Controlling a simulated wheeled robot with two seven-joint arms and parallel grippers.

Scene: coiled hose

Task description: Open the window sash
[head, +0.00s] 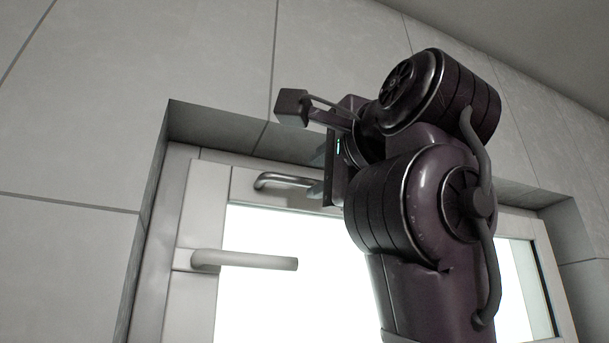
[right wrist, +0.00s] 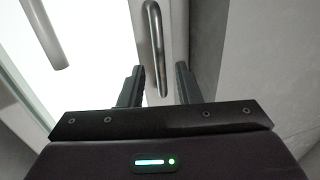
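The window sash (head: 205,215) is pale-framed with a bright pane and sits in a recessed frame, seemingly shut. A lever handle (head: 245,260) on its left stile lies horizontal; it also shows at the upper left of the right wrist view (right wrist: 45,35). A metal pull bar (head: 285,180) is on the sash's top rail. My right gripper (head: 315,174) is at the bar's right end, partly hidden by my arm. In the right wrist view, the gripper (right wrist: 159,67) is open, with the bar (right wrist: 153,40) between its fingers and gaps on both sides. My left gripper is out of view.
Grey tiled wall (head: 80,150) surrounds the window recess. The recess edge (head: 155,190) stands close on the left, and its top runs just above the sash. The space in front of the lever handle is clear.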

